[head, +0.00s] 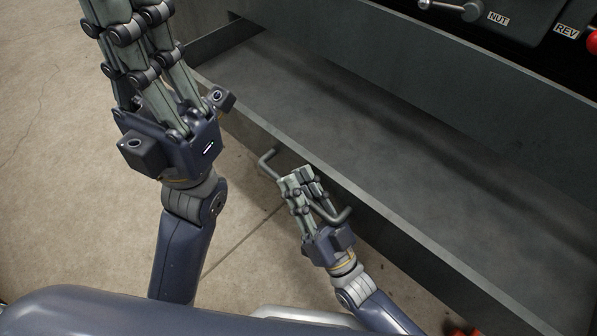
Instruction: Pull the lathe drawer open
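The lathe drawer (395,151) is pulled out from the lathe body, and its empty dark interior shows. Its front wall (423,248) runs diagonally to the lower right. A bent bar handle (265,160) is fixed to the outside of that wall. My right gripper (302,177) is at the middle of the handle, its fingers over the bar and close together. The handle shows on both sides of the fingers. My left gripper (125,15) is raised at the upper left, away from the drawer; its fingertips are cut off by the top edge.
The lathe body (450,75) stands behind the drawer, with a lever (455,8), NUT and REV labels and a red knob (592,42) at the upper right. The concrete floor (60,130) is clear at the left.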

